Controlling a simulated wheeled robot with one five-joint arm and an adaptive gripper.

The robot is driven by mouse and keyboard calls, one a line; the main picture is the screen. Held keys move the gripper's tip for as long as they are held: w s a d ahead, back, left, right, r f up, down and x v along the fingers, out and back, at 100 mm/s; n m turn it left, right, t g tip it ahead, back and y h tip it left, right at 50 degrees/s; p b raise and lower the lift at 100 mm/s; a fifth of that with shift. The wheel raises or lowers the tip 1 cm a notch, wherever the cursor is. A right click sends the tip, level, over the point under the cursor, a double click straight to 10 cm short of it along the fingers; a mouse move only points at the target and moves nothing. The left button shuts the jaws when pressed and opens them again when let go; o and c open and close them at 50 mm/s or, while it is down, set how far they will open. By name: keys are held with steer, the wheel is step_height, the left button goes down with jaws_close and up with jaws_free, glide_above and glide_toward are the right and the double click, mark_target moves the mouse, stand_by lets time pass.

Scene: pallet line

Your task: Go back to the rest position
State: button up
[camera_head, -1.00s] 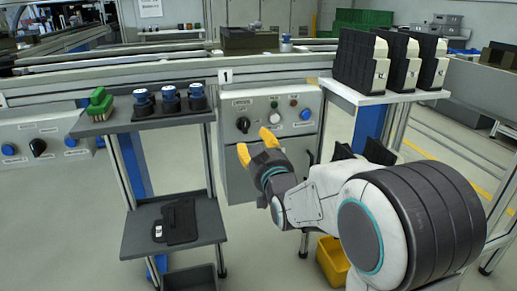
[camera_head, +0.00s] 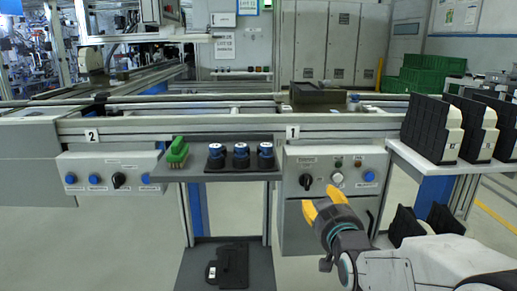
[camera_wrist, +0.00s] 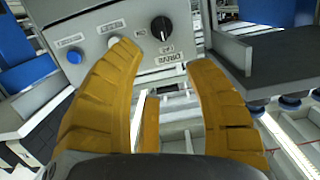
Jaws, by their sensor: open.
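My gripper (camera_head: 322,207) has two yellow-orange fingers, held in front of the grey control box (camera_head: 333,176) under sign 1. The fingers are spread apart with nothing between them. In the wrist view my gripper (camera_wrist: 172,75) is also open and empty, and the control box (camera_wrist: 120,30) with its black knob (camera_wrist: 161,28) and buttons lies beyond the fingertips. In the head view the black knob (camera_head: 306,181) is left of a white button (camera_head: 337,177). I cannot tell the exact gap between the fingertips and the box.
A grey shelf (camera_head: 220,172) left of the box holds a green brush (camera_head: 176,153) and three blue-topped black parts (camera_head: 240,155). A lower shelf holds a black item (camera_head: 229,267). Several black-and-white blocks (camera_head: 432,128) stand on the right shelf. A second control box (camera_head: 110,178) is at left.

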steer(key=s+r+g+p, duration=0.6)
steer(key=s+r+p, duration=0.6)
steer(key=s+p, duration=0.3)
steer(key=s+r+g+p, duration=0.6)
steer(key=s+r+p, duration=0.6)
steer(key=p, duration=0.8)
steer(key=s, duration=0.3)
steer(key=shift+s+r+g, duration=0.3)
steer(key=shift+r+g, duration=0.1)
steer(key=shift+a, duration=0.2)
